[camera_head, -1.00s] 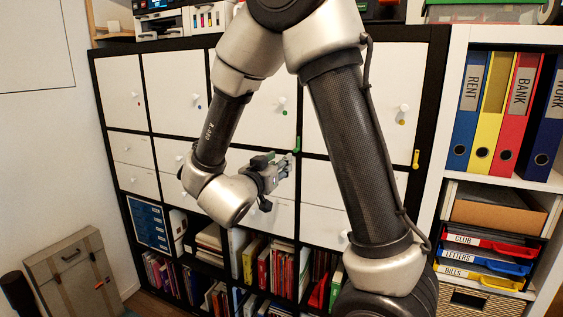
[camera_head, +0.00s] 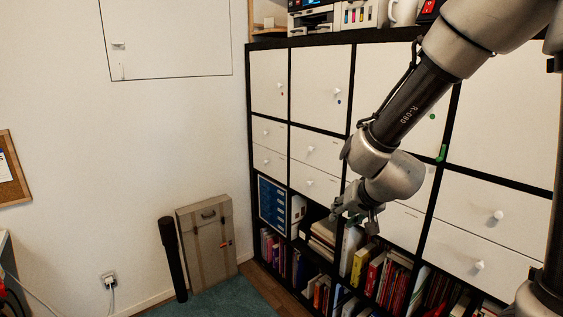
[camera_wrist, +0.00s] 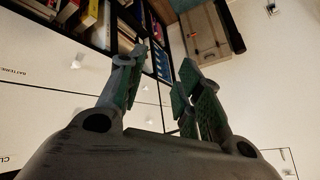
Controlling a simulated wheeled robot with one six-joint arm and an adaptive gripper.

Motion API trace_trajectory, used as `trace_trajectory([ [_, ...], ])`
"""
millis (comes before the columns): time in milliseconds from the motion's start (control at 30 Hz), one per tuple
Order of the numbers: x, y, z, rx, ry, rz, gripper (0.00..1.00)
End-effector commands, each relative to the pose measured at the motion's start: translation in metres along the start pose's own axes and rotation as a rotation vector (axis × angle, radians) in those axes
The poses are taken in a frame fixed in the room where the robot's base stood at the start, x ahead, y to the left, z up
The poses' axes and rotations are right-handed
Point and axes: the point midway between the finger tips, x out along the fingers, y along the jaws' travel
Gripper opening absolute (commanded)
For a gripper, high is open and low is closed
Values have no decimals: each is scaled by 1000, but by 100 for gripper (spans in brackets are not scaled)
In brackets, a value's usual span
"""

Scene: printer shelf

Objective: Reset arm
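My gripper (camera_head: 354,212) hangs in front of the shelf unit in the head view, near the lower drawers and the upper book row. In the wrist view my gripper (camera_wrist: 160,95) shows its two green-padded fingers spread apart. Nothing is between them. My arm reaches in from the upper right of the head view and bends down at a grey joint. The shelf unit (camera_head: 348,120) has a black frame with white doors and drawers. Its doors and drawers in view look closed.
A beige case (camera_head: 208,245) leans on the wall, with a dark tube (camera_head: 172,258) beside it. Books (camera_head: 362,262) fill the lower shelves. A wall outlet (camera_head: 109,280) is at lower left. The floor by the case has a teal rug (camera_head: 215,302).

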Motion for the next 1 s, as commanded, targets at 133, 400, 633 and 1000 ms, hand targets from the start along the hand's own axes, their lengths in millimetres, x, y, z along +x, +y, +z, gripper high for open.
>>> trace_trajectory([
  [133,-71,16,40,-125,-293,-59,35],
  [400,-232,128,73,-283,-514,178,35],
  [633,-281,152,58,-237,-322,238,35],
  [1000,-288,157,56,-211,-292,249,35],
])
